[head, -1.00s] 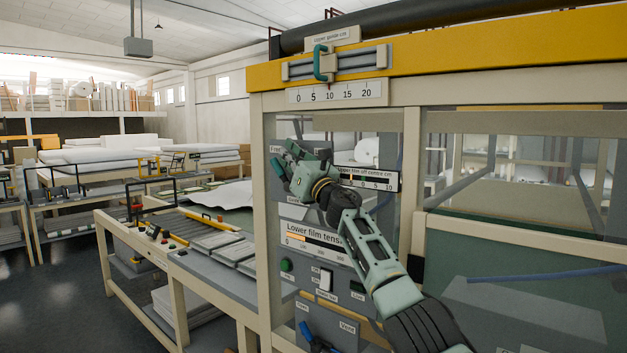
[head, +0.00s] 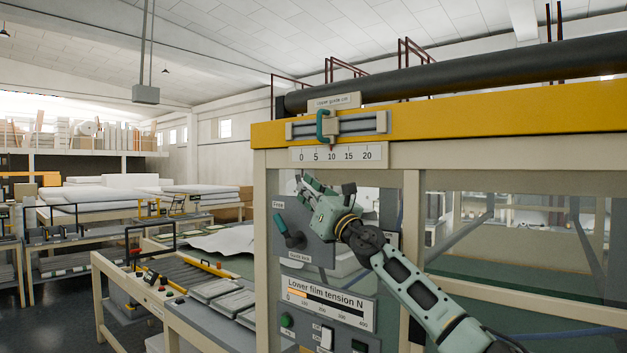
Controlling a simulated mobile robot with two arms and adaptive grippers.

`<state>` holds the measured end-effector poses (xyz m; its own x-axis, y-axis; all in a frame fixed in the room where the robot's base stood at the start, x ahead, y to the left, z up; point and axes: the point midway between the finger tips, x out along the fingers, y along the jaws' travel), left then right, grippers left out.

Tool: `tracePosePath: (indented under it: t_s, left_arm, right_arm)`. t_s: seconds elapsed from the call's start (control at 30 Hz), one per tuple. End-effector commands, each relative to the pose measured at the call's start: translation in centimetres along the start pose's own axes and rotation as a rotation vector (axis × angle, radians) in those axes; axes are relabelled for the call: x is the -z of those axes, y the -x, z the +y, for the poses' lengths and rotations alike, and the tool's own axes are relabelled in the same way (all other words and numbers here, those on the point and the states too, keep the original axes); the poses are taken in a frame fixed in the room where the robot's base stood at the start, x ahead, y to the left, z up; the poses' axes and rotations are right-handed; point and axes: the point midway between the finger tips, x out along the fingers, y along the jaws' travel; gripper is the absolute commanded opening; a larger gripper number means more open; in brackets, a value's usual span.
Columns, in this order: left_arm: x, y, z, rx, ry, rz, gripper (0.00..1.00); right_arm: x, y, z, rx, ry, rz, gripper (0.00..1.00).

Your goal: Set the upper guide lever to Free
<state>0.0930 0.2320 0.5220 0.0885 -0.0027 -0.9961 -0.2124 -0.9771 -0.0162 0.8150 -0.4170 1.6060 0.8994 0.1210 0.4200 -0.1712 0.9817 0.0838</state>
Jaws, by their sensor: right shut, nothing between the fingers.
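The guide lever (head: 287,228) is a teal handle on a dark hub, on the grey panel at the left end of the machine. Its handle tilts up and left, toward the plate lettered "Free" (head: 279,205). A "Guide lock" plate (head: 299,257) sits below the hub. My right gripper (head: 314,189) is shut and empty. In the picture it is above and right of the lever, apart from it. The gripper and wrist hide the panel's upper right part. My left gripper is not in view.
Below the lever are a "Lower film tension" gauge (head: 328,300) and a green button (head: 287,320). A roller table (head: 190,280) stands to the left.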

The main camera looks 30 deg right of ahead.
Motion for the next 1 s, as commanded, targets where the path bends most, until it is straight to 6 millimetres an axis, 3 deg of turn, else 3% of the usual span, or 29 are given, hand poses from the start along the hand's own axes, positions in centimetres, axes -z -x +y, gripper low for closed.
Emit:
tracePosePath:
  t_s: [0.13, 0.33, 1.0]
  left_arm:
    - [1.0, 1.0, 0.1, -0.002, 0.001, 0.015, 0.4]
    - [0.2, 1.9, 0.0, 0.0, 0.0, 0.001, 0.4]
    - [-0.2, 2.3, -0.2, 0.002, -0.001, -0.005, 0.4]
  right_arm:
    - [-1.4, 0.6, -0.1, 0.001, 0.002, 0.001, 0.0]
    - [-3.0, 1.1, 0.4, -0.003, 0.001, -0.004, 0.0]
    - [-3.4, 1.8, 0.3, 0.002, -0.005, 0.001, 0.0]
